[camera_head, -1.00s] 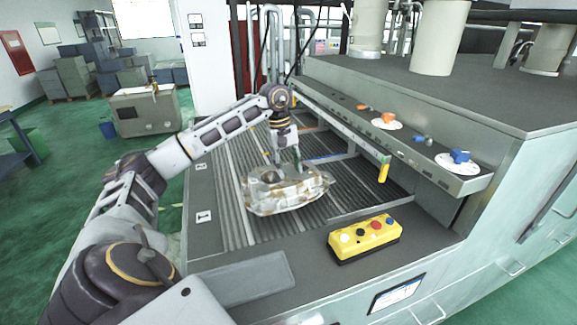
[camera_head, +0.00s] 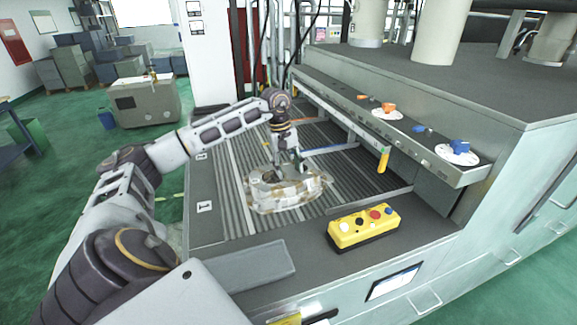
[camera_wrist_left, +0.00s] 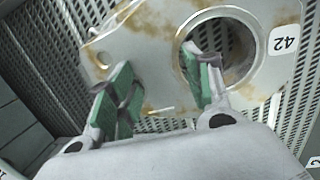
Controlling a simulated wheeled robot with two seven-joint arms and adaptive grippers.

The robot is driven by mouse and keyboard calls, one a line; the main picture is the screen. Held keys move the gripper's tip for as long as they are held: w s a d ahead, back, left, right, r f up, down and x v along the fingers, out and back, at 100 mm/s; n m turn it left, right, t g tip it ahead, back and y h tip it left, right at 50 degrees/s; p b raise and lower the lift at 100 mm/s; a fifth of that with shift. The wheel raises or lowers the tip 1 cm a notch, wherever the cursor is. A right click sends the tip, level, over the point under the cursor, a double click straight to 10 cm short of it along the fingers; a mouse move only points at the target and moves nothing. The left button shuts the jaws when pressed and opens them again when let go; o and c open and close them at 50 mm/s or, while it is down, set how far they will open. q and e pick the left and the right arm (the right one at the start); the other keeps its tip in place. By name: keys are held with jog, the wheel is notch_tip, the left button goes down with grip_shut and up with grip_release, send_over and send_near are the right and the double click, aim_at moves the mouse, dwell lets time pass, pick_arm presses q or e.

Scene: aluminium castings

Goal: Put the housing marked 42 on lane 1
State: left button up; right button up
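The housing (camera_head: 290,195) is a cast part with brown stains. It rests on the grooved deck (camera_head: 240,215), to the right of a small white plate (camera_head: 205,207) that seems to read 1. In the left wrist view the housing (camera_wrist_left: 150,45) shows a round bore and a white label reading 42 (camera_wrist_left: 284,40). My left gripper (camera_head: 288,160) is directly above the housing, pointing down. In the left wrist view its green-padded fingers (camera_wrist_left: 160,80) stand apart, one over the bore and one over the flange. The fingers look open; contact is hard to tell. My right gripper is not in view.
A yellow button box (camera_head: 363,228) stands on the front edge right of the housing. A rail with a yellow end (camera_head: 383,160) runs along the right side. A panel with orange and blue knobs (camera_head: 420,140) lies beyond. The deck behind the housing looks free.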

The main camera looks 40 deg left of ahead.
pick_arm(q)
jog(key=shift+o, duration=0.8)
jog(key=shift+r, duration=0.1)
jog(key=shift+r, duration=0.1)
notch_tip(320, 180, up, 12)
jog(key=s+a+b, duration=0.1)
jog(key=a, duration=0.1)
dwell(0.4)
